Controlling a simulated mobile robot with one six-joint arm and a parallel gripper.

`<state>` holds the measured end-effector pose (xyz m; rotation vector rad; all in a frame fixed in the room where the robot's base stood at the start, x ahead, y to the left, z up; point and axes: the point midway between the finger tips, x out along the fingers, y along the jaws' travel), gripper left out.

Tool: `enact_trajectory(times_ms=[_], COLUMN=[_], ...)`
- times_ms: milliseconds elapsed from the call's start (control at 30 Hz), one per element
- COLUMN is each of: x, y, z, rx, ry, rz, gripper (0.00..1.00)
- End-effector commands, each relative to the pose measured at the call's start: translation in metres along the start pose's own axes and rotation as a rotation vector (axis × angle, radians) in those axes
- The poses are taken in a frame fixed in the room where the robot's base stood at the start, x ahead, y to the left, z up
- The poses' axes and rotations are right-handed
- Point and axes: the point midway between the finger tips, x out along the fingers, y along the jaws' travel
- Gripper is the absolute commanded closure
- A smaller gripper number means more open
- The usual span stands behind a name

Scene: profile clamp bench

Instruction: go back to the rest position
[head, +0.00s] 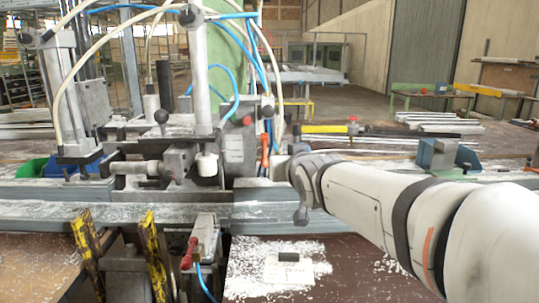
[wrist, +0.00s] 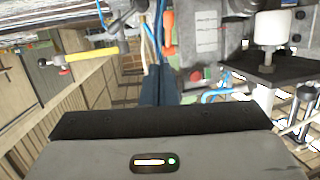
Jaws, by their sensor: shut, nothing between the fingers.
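My gripper shows in the wrist view (wrist: 160,72), its two dark fingers side by side, shut and empty. The grey gripper body with a small green light fills the bottom of that view. In the head view my arm comes in from the right and its wrist ends beside the clamp machine (head: 240,150). The fingers cannot be made out clearly there. In the wrist view the fingers point toward the machine's grey housing (wrist: 205,38) and an orange handle (wrist: 168,30). I cannot tell whether they touch anything.
Blue and white hoses (head: 235,85) loop above the machine. A red-handled clamp (head: 190,252) and yellow-black brackets (head: 155,255) stand in front. A blue fixture (head: 437,155) stands behind my arm.

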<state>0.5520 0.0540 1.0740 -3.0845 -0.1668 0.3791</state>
Motion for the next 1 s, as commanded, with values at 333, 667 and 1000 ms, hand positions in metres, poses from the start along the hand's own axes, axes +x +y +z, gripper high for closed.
enact_trajectory(times_ms=[333,667,1000], x=[-0.001,-0.041,-0.174], y=[-0.009,0.008,0.03], z=[0.0,0.017,0.08], rx=[-0.003,-0.005,0.019], ry=[-0.001,-0.255,-0.865], rz=[-0.015,0.036,0.104], gripper=[1.0,1.0,1.0])
